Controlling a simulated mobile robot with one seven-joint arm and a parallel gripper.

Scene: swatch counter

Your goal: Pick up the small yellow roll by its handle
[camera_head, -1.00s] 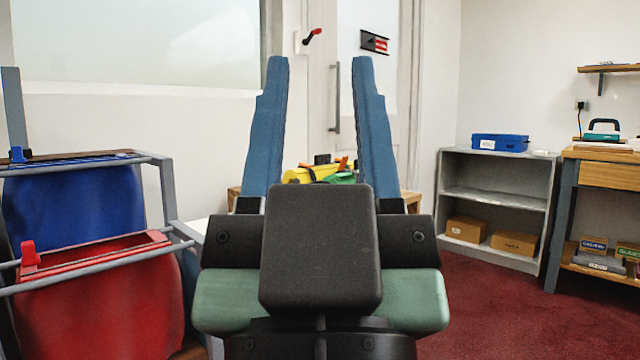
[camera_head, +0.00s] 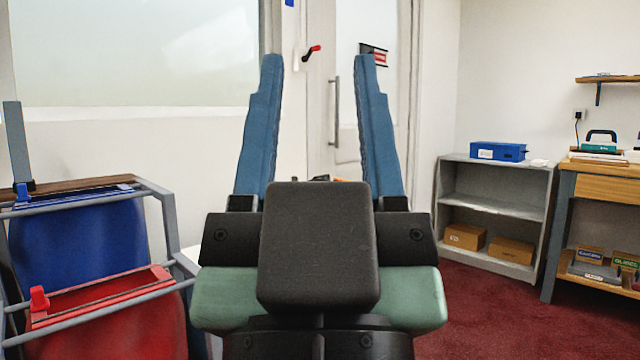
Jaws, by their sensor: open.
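My gripper (camera_head: 317,62) points away from the camera, with its two blue fingers spread wide and nothing between them. Its dark body fills the lower middle of the view. No yellow roll can be made out now. Only small dark and orange bits show just above the gripper body, between the fingers; whatever lies below them is hidden behind the gripper.
At left, a grey-railed rack (camera_head: 160,205) holds a blue bag (camera_head: 75,245) and a red bag (camera_head: 110,335). At right stand a grey shelf (camera_head: 490,205) with a blue box (camera_head: 498,151) and a wooden bench (camera_head: 605,184). Red carpet (camera_head: 470,310) lies open before the shelf.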

